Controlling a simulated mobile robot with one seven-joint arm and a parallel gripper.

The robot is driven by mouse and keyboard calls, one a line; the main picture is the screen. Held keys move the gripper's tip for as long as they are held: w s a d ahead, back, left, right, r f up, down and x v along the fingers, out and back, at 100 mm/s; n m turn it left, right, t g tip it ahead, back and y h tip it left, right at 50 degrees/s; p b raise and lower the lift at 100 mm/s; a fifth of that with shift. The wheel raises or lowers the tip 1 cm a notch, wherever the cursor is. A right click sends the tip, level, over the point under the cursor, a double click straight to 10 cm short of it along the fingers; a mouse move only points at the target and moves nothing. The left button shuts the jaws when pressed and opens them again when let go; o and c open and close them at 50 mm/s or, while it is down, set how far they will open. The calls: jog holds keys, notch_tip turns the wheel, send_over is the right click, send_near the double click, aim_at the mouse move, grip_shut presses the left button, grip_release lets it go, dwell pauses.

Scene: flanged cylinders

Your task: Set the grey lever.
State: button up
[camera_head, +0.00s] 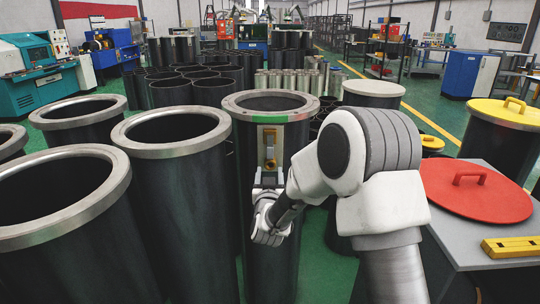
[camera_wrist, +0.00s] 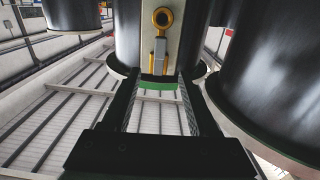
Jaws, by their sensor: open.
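The grey lever (camera_head: 270,146) is mounted upright on a pale plate on the near side of a dark flanged cylinder (camera_head: 275,230). A brass ring (camera_head: 271,164) sits at its lower end. The cylinder's rim has a green band (camera_head: 290,117). The wrist view is upside down: the lever (camera_wrist: 160,52) lies between the brass ring (camera_wrist: 163,18) above and the green band (camera_wrist: 158,84) below. My gripper (camera_head: 268,178) is in front of the cylinder, below the lever. In the wrist view my gripper (camera_wrist: 161,78) is open, fingers on either side of the lever's line, holding nothing. Contact cannot be told.
Large dark cylinders with metal flanges (camera_head: 172,134) stand close on the left. On the right, a red lid (camera_head: 475,190) and a yellow bar (camera_head: 510,246) lie on a grey table (camera_head: 462,250). A yellow-lidded cylinder (camera_head: 508,135) stands beyond. Green floor shows between them.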

aim_at(270, 153)
jog(key=w, duration=1.1)
jog(key=shift+w, duration=0.3)
grip_shut()
dwell(1.0)
